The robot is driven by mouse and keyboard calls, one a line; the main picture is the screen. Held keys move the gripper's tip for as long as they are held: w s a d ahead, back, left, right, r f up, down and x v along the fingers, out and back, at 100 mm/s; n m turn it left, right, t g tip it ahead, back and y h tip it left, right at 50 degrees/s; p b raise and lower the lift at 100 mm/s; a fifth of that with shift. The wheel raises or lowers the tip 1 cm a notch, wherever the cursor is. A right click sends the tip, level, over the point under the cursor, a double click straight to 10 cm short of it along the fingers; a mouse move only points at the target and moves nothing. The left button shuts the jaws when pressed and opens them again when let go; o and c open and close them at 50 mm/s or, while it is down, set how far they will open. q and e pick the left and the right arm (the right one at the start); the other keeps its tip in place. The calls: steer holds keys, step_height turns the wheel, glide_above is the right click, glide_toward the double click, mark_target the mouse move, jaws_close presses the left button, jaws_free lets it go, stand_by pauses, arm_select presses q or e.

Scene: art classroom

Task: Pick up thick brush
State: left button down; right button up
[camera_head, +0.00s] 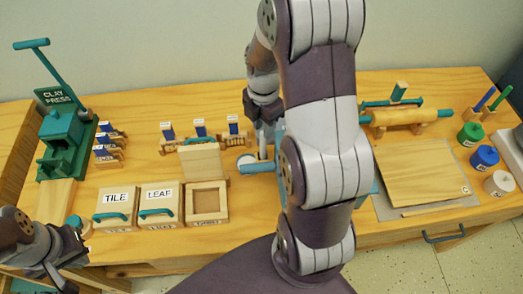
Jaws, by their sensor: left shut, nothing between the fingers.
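My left gripper (80,243) is at the lower left, by the table's front edge near the TILE box, shut and empty. My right gripper (263,120) points down behind my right arm, above a small pale upright piece (262,143) and a teal roller-like thing (258,169). Its fingertips are too small and partly hidden to show their state.
The wooden table (130,225) carries a green clay press (64,138), a TILE box (117,202), a LEAF box (160,203), a rolling pin (404,116), a board (420,172) and several paint pots (484,157). My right arm hides the table's middle.

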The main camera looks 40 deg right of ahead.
glide_above(263, 158)
steer(key=f, duration=0.4)
steer(key=shift+w+d+f, duration=0.2)
steer(key=shift+w, duration=0.05)
steer(key=shift+w+f, duration=0.15)
steer(key=shift+f, duration=0.35)
jaws_close()
